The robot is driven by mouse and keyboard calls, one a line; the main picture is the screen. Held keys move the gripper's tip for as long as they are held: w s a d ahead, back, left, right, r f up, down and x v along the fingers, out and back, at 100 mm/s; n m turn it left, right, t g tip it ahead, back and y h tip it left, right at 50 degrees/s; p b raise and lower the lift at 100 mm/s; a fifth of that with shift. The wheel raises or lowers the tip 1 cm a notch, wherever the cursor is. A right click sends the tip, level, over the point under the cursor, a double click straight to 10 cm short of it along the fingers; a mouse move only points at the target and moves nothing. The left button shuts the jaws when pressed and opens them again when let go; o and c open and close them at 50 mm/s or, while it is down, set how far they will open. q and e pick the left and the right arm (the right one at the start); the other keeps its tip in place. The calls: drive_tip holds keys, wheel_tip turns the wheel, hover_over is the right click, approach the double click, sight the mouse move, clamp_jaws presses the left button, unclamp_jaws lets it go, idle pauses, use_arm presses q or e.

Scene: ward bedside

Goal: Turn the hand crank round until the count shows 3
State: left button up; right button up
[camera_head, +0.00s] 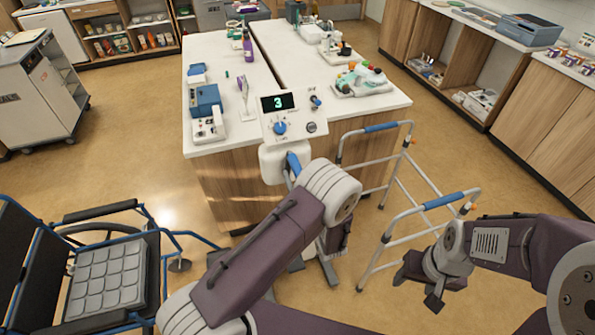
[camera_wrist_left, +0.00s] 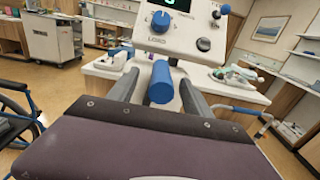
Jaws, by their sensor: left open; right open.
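The crank unit (camera_head: 268,128) has a white panel whose display (camera_head: 278,102) reads 3. Its blue crank handle (camera_head: 293,163) shows below the panel, partly hidden by my left arm. In the left wrist view the blue handle (camera_wrist_left: 160,82) stands between the two fingers of my left gripper (camera_wrist_left: 157,87), with visible gaps on both sides. That gripper is open around the handle, not clamped on it. In the head view its fingers are mostly hidden by my arm. My right gripper (camera_head: 419,284) is open and empty at the lower right, near the walker.
A walking frame (camera_head: 380,126) with blue grips stands right of the crank unit. A wheelchair (camera_head: 110,275) is at the lower left. A white-topped counter (camera_head: 225,58) behind the unit carries a blue device (camera_head: 206,100), a purple bottle (camera_head: 247,46) and other items.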

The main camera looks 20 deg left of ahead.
use_arm(q)
drive_tip(key=v, duration=0.5)
idle(0.5)
